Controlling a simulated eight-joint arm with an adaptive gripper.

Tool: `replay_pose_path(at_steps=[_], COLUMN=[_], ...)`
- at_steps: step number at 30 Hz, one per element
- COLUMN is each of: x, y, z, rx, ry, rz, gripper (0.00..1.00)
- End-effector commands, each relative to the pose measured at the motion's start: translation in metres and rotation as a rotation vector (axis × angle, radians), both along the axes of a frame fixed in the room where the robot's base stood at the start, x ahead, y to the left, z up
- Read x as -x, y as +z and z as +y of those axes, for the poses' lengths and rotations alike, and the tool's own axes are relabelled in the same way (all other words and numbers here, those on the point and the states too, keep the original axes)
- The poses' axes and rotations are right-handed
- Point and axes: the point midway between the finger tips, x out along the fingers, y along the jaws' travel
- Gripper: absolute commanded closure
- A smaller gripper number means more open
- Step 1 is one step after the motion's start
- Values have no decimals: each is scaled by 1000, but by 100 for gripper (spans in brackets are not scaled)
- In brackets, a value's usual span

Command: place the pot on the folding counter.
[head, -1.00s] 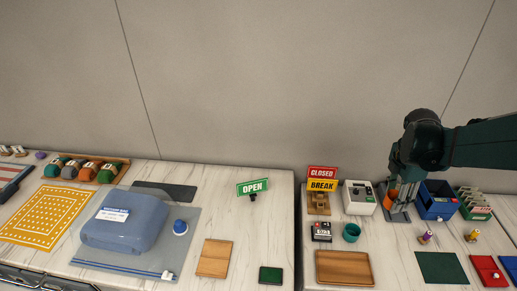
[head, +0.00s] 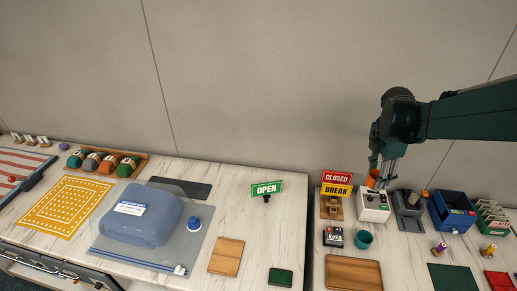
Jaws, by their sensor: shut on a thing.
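My gripper (head: 382,176), pointing down, is shut on a small orange pot (head: 373,179), which is partly hidden by the fingers. It holds the pot at the back of the right-hand counter, in front of or over the white box with dark knobs (head: 373,207); the exact height is hard to tell. A teal pot (head: 364,239) stands on this counter, left of centre. The right counter (head: 398,250) and left counter (head: 215,205) both have pale marbled tops with a narrow gap between them. I cannot tell from the picture which one folds.
Around the pot stand CLOSED and BREAK signs (head: 337,184), a grey stand (head: 408,208), a blue bin (head: 453,210), a counter device (head: 333,237) and a wooden tray (head: 353,273). The left counter has bare room around the OPEN sign (head: 266,189).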

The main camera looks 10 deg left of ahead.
Motion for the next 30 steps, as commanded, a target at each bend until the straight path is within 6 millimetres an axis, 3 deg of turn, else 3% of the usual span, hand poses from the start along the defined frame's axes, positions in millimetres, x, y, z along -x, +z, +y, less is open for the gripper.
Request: replay_pose_path(at_steps=[15,30], x=[-66,-101], y=[7,6], z=[134,281], rx=[0,0], ry=[167,323], rz=[0,0], gripper=[76,76])
